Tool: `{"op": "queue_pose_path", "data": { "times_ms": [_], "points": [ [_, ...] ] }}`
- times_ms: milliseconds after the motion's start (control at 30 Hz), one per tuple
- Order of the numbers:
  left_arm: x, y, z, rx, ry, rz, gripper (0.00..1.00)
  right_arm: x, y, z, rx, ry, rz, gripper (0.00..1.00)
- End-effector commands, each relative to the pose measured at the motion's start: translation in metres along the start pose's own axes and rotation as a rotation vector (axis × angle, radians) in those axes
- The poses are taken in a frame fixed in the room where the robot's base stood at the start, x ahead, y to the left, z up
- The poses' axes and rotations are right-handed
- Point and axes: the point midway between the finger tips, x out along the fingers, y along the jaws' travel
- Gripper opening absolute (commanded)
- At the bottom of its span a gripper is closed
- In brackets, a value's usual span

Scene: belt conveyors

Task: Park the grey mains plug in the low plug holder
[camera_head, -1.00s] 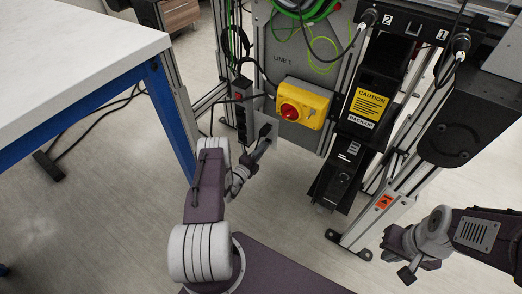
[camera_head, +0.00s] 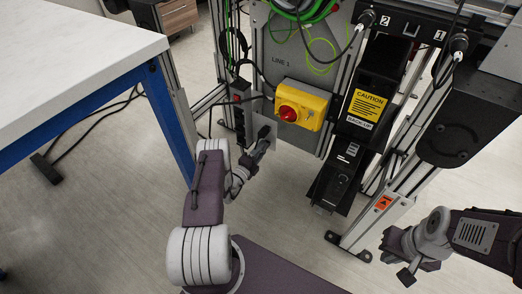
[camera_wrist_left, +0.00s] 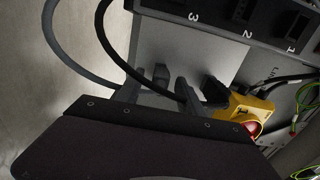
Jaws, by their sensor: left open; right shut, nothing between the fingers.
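My left gripper (camera_head: 263,138) is open beside a black socket strip (camera_head: 239,122), low at the front of the machine. In the left wrist view its fingers (camera_wrist_left: 157,90) point toward a grey plate under a block numbered 1, 2 and 3 (camera_wrist_left: 218,22). A small dark grey block (camera_wrist_left: 161,73) shows between the fingers; I cannot tell whether it is the grey plug. A grey cable (camera_wrist_left: 62,55) curves down behind the gripper. I cannot make out the low plug holder for certain. My right gripper (camera_head: 407,272) is shut and empty at the lower right.
A yellow switch box with a red knob (camera_head: 302,104) is right of the left gripper. A black cable (camera_wrist_left: 108,42) loops close to the fingers in the wrist view. A white-topped table (camera_head: 75,50) stands at the left. Floor is clear between the arms.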

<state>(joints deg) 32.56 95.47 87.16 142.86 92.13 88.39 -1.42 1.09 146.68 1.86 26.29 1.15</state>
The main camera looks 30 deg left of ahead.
Motion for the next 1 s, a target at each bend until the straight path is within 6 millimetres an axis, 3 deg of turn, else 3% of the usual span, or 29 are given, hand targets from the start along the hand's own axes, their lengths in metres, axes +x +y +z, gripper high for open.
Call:
{"op": "queue_pose_path", "data": {
  "times_ms": [233,400,500,867,933,1000],
  "points": [
    [-0.046,-0.006,0.001,-0.004,-0.006,0.003,0.45,-0.03,-0.001,-0.003,0.0,0.0,0.0,0.0],
    [-0.078,-0.003,0.001,-0.003,-0.004,0.003,0.45,-0.041,-0.001,-0.004,0.0,0.0,0.0,0.0],
    [-0.087,-0.002,0.001,-0.002,-0.002,0.001,0.45,-0.043,-0.001,-0.004,0.0,0.0,0.0,0.0],
    [-0.089,0.0,0.0,0.001,0.002,0.0,0.45,-0.043,-0.001,-0.004,0.0,0.0,0.0,0.0],
    [-0.083,-0.008,-0.008,0.024,0.046,0.001,0.45,-0.043,-0.001,-0.004,0.0,0.0,0.0,0.0],
    [-0.07,-0.026,-0.033,0.096,0.174,0.005,0.45,-0.044,-0.001,-0.005,0.0,0.0,0.0,0.0]
  ]
}}
